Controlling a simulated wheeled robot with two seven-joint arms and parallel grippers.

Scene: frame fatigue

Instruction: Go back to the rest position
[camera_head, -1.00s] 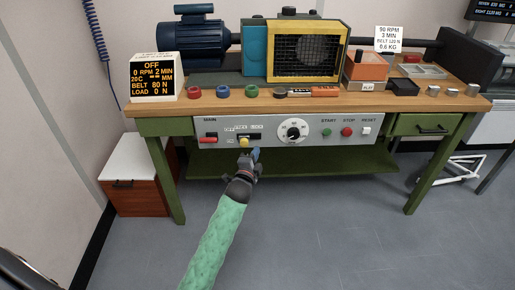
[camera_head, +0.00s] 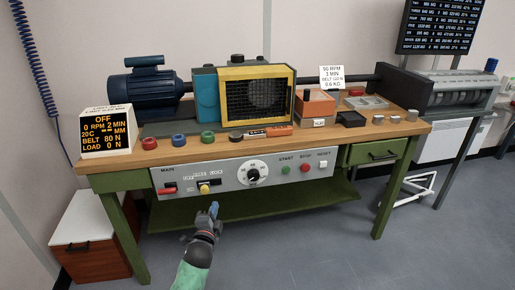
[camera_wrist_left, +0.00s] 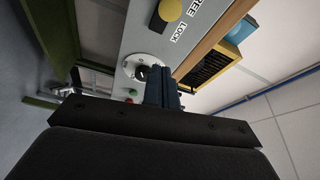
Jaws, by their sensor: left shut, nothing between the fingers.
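My left gripper (camera_head: 210,213) is in front of the bench, just below the control panel (camera_head: 270,176) and apart from it. Its fingers are closed with nothing between them, and they also show in the left wrist view (camera_wrist_left: 163,90). The yellow knob (camera_head: 204,189) is on the panel just above the fingertips; in the left wrist view the yellow knob (camera_wrist_left: 171,9) is at the top. The red main switch (camera_head: 168,190) is to its left. The black dial (camera_head: 253,175) is to its right. My right gripper is not in view.
The workbench (camera_head: 340,141) carries a blue motor (camera_head: 148,92), a yellow-framed guard (camera_head: 258,92) and a display reading OFF (camera_head: 106,130). A cabinet (camera_head: 90,240) stands at the lower left. The grey floor (camera_head: 310,255) is free in front.

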